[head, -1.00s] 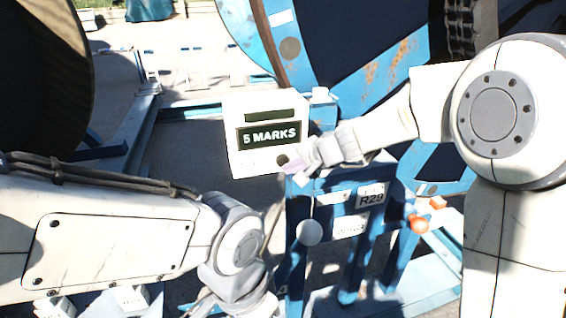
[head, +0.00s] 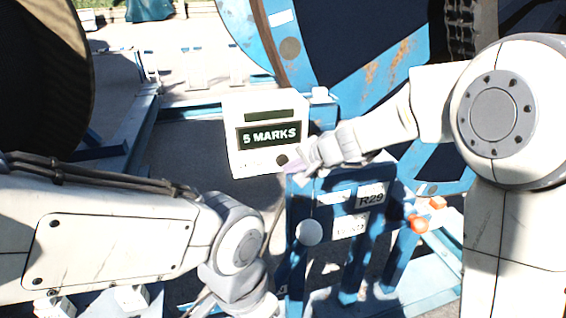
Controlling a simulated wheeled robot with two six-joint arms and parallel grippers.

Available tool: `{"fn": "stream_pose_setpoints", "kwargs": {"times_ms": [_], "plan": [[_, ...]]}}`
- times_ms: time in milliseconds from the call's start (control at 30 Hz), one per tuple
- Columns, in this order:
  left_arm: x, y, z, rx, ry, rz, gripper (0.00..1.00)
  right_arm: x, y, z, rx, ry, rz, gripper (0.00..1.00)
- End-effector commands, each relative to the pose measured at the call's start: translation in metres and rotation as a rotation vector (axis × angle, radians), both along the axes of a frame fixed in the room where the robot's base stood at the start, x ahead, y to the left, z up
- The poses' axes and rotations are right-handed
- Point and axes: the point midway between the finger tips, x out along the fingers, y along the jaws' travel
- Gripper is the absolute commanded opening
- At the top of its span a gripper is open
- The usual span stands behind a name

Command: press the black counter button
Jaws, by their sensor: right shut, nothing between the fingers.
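The white counter box (head: 232,150) is in the middle of the head view, with a dark display reading "5 MARKS". The black counter button (head: 282,160) is at the lower right of its face. My right gripper (head: 302,170) is shut and empty, its tips just right of the button and slightly below it. I cannot tell whether the tips touch the box. My left arm comes in from the left and bends down at the bottom middle; its gripper is out of the frame.
A blue frame (head: 345,198) with an R29 label stands below and right of the box. A large blue reel (head: 385,70) rises behind it, and a dark reel (head: 45,70) is at the left.

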Motion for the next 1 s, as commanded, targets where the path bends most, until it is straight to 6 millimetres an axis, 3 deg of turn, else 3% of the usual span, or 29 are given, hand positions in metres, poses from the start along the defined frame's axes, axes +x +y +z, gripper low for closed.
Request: {"fn": "stream_pose_setpoints", "kwargs": {"times_ms": [1000], "plan": [[0.0000,0.0000,-0.0003,0.000,0.000,0.000,0.50,0.0085,0.0029,0.0001,0.000,0.000,0.000,0.00]]}}
